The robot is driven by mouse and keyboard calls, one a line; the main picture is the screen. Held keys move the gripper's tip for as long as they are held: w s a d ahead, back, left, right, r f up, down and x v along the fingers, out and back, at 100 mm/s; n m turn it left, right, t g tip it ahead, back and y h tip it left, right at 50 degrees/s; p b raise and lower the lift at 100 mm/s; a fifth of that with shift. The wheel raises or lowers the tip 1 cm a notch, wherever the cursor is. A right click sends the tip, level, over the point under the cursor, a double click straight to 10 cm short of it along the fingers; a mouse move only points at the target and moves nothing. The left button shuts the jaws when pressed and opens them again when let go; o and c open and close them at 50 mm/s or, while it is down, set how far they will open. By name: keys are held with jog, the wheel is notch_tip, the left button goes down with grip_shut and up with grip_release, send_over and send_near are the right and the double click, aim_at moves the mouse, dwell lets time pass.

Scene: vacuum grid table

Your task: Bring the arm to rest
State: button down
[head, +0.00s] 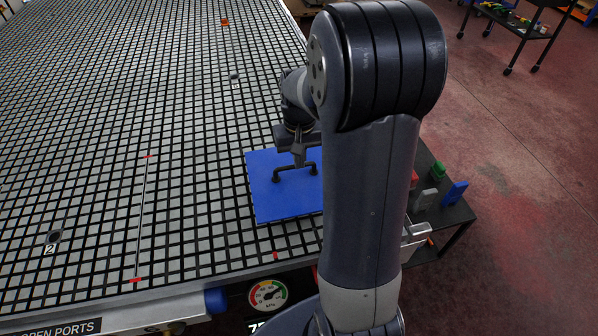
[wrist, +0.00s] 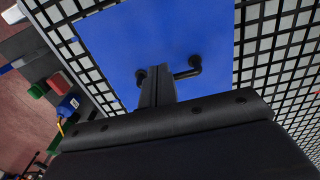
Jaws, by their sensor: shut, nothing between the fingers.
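My gripper (head: 299,158) is shut with nothing between its fingers. It hangs over a blue plate (head: 263,196) that lies flat on the grid table (head: 190,205) near its right edge. The plate has a black bar handle (head: 283,171). In the wrist view my shut fingers (wrist: 156,82) cover the middle of the handle, and its bent end (wrist: 190,68) shows to their right. I cannot tell whether the fingertips touch the handle. My arm hides the plate's right side in the head view.
A dark side shelf at the table's right holds a green block (head: 438,170), a blue block (head: 455,192) and a grey block (head: 425,199). A pressure gauge (head: 268,295) sits on the table's front. The grid left of the plate is mostly clear. A cart (head: 525,30) stands far right.

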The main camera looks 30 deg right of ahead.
aim_at(299, 189)
jog(key=shift+f, duration=0.15)
notch_tip(299, 189, down, 8)
jog(key=b, duration=0.6)
jog(key=shift+b, duration=0.4)
jog(key=shift+w, duration=0.3)
jog(key=shift+r+p, duration=0.2)
jog(key=shift+p, duration=0.1)
